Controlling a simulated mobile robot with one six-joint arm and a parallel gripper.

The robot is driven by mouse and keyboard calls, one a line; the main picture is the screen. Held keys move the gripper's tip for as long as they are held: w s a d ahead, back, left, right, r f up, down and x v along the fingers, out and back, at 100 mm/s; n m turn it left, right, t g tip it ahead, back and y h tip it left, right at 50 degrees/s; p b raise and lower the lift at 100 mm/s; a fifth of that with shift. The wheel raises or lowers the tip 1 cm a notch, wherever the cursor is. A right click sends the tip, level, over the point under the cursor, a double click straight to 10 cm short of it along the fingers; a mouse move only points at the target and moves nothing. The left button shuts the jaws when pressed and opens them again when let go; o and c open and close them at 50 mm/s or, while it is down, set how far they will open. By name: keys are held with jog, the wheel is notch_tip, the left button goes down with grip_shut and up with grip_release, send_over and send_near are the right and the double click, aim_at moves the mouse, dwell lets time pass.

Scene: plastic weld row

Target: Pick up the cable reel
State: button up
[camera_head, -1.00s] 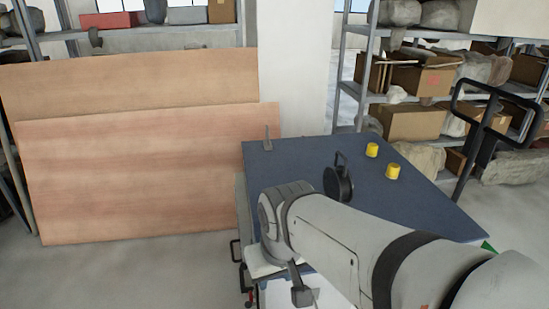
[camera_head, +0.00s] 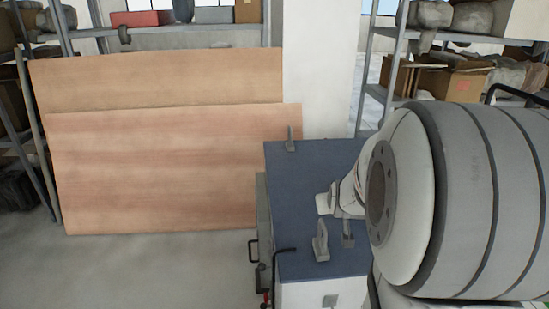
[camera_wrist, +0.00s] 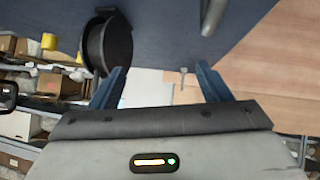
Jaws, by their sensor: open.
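The black cable reel (camera_wrist: 107,45) shows in the wrist view, upper left, as a round dark drum on the blue tabletop. In the head view it is hidden behind my arm. My gripper (camera_head: 335,247) is open and empty over the table, left of my large arm link. In the wrist view my gripper (camera_wrist: 160,80) has its two fingers spread wide. The reel lies beyond the left finger's tip and off to the left, not between the fingers. I cannot tell whether that finger touches it.
The blue-topped table (camera_head: 315,160) carries a grey clamp (camera_head: 290,140) at its far left corner. Wood panels (camera_head: 170,165) lean behind. Loaded shelves (camera_head: 378,75) stand at the back right. Floor is clear at left.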

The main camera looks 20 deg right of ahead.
jog(key=w+d+f+t+y+b, duration=0.15)
jog(key=d+t, duration=0.25)
jog(key=d, duration=0.4)
jog(key=d+f+t+y, duration=0.1)
jog(key=d+f+t, duration=0.2)
jog(key=d+t, duration=0.3)
jog(key=w+d+g+p, duration=0.1)
jog(key=w+d+p, duration=0.1)
jog(key=w, duration=0.6)
jog(key=shift+d+r+n+h, duration=0.2)
jog(key=shift+r+n+h, duration=0.15)
jog(key=shift+r+n, duration=0.05)
jog(key=shift+c, duration=0.4)
grip_shut()
jog(key=shift+r+p, duration=0.1)
jog(key=shift+p, duration=0.2)
